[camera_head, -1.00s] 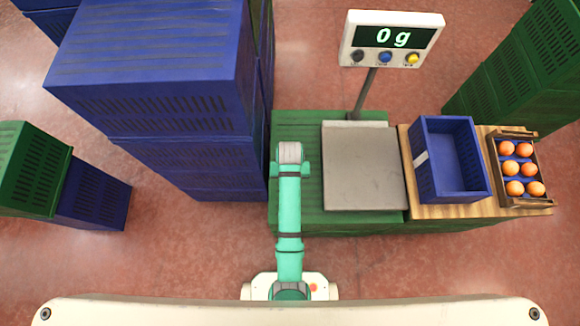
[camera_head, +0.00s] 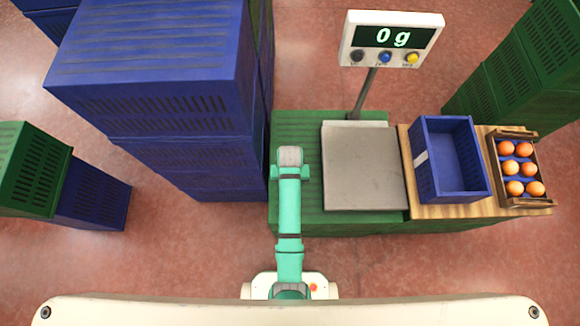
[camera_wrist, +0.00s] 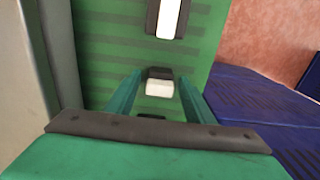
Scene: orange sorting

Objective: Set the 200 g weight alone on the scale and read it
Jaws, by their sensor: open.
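The scale's grey plate (camera_head: 362,170) is bare, and its raised display (camera_head: 392,37) reads 0 g. My gripper is over the green crate surface (camera_head: 325,125) to the left of the plate. In the head view its fingers are hidden under my arm's end. In the wrist view my gripper (camera_wrist: 165,51) is open: two dark-and-white fingertips appear to stand apart, with only green surface visible between them. The scale edge (camera_wrist: 28,60) shows at the left there. I cannot make out the 200 g weight in either view; my arm may hide it.
Tall blue crates (camera_head: 180,120) stand close on the left of my arm. An empty blue bin (camera_head: 422,185) and a small crate of oranges (camera_head: 541,200) sit on a wooden board (camera_head: 475,210) right of the scale. More green crates (camera_head: 500,90) stand at the far right.

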